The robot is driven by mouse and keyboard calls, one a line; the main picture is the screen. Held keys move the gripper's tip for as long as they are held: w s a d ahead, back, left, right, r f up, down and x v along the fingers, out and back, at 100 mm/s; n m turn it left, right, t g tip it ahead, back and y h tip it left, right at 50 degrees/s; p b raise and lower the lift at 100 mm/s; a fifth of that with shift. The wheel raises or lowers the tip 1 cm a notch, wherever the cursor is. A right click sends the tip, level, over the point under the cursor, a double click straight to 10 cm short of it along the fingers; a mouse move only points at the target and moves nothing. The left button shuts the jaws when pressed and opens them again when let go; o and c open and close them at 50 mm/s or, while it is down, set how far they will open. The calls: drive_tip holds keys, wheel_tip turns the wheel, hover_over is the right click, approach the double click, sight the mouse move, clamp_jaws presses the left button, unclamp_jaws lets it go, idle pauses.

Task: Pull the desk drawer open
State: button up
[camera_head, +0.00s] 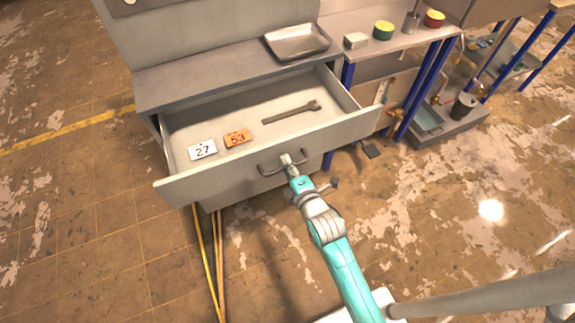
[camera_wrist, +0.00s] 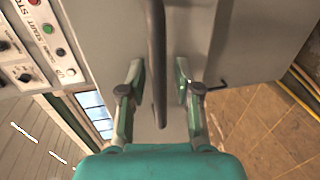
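The desk drawer (camera_head: 345,136) stands pulled out from the grey desk (camera_head: 185,84), and its inside shows. Its dark bar handle (camera_head: 266,169) is on the front panel. My gripper (camera_head: 289,161) is at the handle, reaching in from the lower right. In the wrist view, the handle (camera_wrist: 156,45) runs between the two fingers of my gripper (camera_wrist: 159,66). The fingers are apart, with a visible gap on each side of the bar, so it is around the handle but does not look closed on it.
Inside the drawer lie a white "27" tag (camera_head: 202,150), an orange "53" tag (camera_head: 237,138) and a wrench (camera_head: 291,112). A metal tray (camera_head: 297,42) sits on the desktop. A blue-legged bench (camera_head: 404,38) stands to the right. The floor before the drawer is mostly clear.

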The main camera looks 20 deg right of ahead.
drive_tip(key=shift+s, duration=0.1)
drive_tip(key=v, duration=1.1)
drive_tip(key=shift+s, duration=0.35)
drive_tip(key=shift+s, duration=0.1)
drive_tip(key=s+r+m, duration=0.3)
drive_tip(key=s+m, duration=0.6)
drive_tip(key=s, duration=0.4)
drive_tip(key=s+r+m, duration=0.3)
drive_tip(key=s+m, duration=0.6)
drive_tip(key=s, duration=0.5)
drive_tip(key=shift+a+r+g, duration=0.2)
drive_tip(key=shift+g, duration=0.2)
